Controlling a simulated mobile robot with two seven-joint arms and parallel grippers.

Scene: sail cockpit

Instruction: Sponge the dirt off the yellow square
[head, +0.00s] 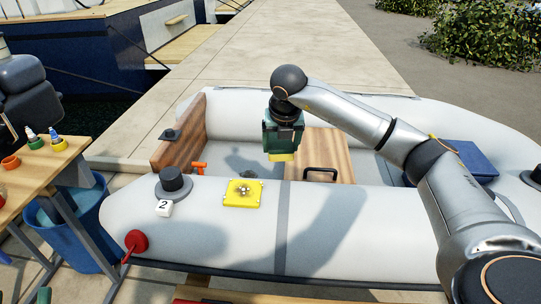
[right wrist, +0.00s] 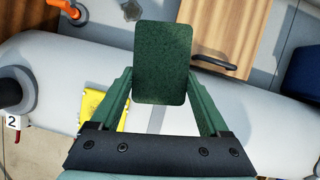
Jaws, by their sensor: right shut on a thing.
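The yellow square (head: 243,201) lies on top of the near grey tube of the boat, with a dark brownish dirt patch (head: 243,189) in its middle. My right gripper (head: 283,149) is shut on a sponge (head: 281,157), which shows yellow below the fingers. In the right wrist view the sponge (right wrist: 163,62) shows its dark green face between the two fingers. The gripper holds it in the air, above and to the right of the square, apart from it. The square (right wrist: 93,103) is partly hidden behind a finger there. My left gripper is not in view.
A black round fitting (head: 173,184) and a white block marked 2 (head: 164,208) sit left of the square. A red plug (head: 135,243) sticks out lower on the tube (head: 330,220). A wooden box with a black handle (head: 321,170) stands behind. A workbench (head: 40,165) is at left.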

